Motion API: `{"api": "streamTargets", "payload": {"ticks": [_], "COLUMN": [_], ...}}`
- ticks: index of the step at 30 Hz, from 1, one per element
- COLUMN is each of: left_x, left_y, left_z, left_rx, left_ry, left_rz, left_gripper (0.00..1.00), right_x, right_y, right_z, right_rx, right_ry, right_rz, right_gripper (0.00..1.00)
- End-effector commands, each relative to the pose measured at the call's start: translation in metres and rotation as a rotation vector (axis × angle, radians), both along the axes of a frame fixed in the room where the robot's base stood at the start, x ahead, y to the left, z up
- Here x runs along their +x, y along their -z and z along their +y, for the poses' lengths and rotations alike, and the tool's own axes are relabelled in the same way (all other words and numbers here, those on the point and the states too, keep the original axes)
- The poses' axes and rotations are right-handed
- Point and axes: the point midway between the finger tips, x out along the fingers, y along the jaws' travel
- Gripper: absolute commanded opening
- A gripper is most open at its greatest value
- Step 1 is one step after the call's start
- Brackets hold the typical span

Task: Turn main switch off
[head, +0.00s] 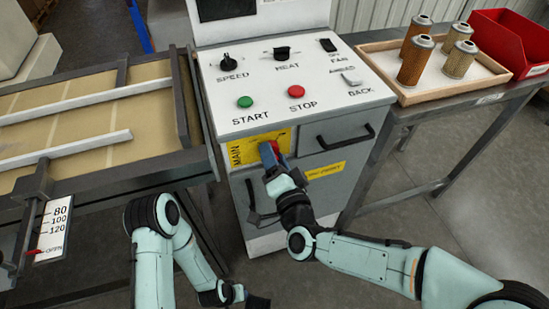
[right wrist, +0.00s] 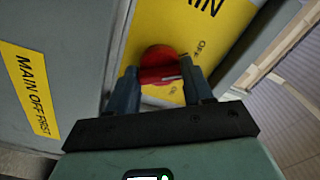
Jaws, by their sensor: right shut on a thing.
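The main switch (right wrist: 160,65) is a red rotary knob on a yellow plate marked MAIN (head: 248,143), on the front of the white and grey machine cabinet. In the right wrist view the red handle sits between the two fingers. My right gripper (head: 271,153) is shut on the red handle and partly hides it in the head view; only a bit of red shows. I cannot read clearly which mark the handle points at. My left gripper (head: 243,299) hangs low at the bottom of the head view, away from the cabinet; its jaws are unclear.
Above are a green START button (head: 245,102), a red STOP button (head: 296,91) and knobs. A black drawer handle (head: 346,137) is right of the switch. A wooden tray (head: 430,95) with filter cartridges and a red bin (head: 510,42) stand right; a conveyor frame (head: 100,183) is left.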

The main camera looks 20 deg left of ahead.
Motion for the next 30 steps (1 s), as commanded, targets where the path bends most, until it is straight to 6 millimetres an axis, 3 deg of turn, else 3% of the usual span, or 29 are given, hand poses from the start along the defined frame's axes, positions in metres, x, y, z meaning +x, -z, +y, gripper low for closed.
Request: {"api": "streamTargets", "payload": {"ticks": [12,29,30], "left_x": [-0.0079,-0.0088,-0.0087], "left_y": [0.007,0.0075,0.0074], "left_z": [0.0016,0.0017,0.0016], "left_rx": [-0.001,-0.001,-0.001], "left_ry": [-0.003,-0.003,-0.002], "left_rz": [0.026,0.03,0.029], "left_gripper": [0.43,0.43,0.43], "right_x": [0.0006,0.0004,0.0004], "right_y": [-0.0021,-0.0023,-0.0024], "right_z": [0.0002,0.0002,0.0003], "right_rx": [-0.16,-0.184,-0.184], "right_ry": [0.002,0.002,0.002], "right_rz": [-0.114,-0.13,-0.13], "right_gripper": [0.2,0.2,0.57]}}
